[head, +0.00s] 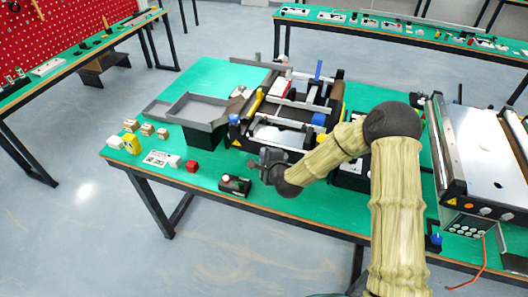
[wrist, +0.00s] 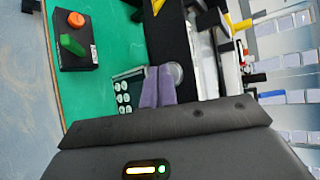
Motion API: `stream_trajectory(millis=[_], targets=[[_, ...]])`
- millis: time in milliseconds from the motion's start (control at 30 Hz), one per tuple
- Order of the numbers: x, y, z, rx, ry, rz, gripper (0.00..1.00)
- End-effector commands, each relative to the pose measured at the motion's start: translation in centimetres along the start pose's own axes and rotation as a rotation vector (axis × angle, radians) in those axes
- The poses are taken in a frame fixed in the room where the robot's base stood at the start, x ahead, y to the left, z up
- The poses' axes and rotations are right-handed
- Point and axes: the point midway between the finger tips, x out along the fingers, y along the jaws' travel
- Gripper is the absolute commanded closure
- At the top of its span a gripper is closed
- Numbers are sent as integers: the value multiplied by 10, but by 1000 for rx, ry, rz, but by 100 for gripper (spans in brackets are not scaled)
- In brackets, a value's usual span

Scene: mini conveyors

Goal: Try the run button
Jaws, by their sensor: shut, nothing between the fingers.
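A small black button box (head: 240,188) stands on the green table near its front edge in the head view. In the wrist view the box (wrist: 88,52) is at the upper left, with an orange button (wrist: 76,20) and a green button (wrist: 72,44) on one face. My gripper (head: 266,160) is just behind and to the right of the box in the head view, apart from it. In the wrist view my gripper's grey-purple fingers (wrist: 158,88) are together, with nothing between them.
A small conveyor (head: 285,105) stands behind my gripper. A keypad panel (wrist: 125,98) shows beside my fingers in the wrist view. A grey tray (head: 195,108), small blocks (head: 146,129) and a red cube (head: 192,166) are left of my gripper. A larger conveyor (head: 485,150) is at right.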

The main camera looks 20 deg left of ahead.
Motion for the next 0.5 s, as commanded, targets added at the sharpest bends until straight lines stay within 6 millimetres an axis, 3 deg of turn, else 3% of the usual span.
stream_trajectory(millis=[500], targets=[[-7,6,5,0,-1,2,100]])
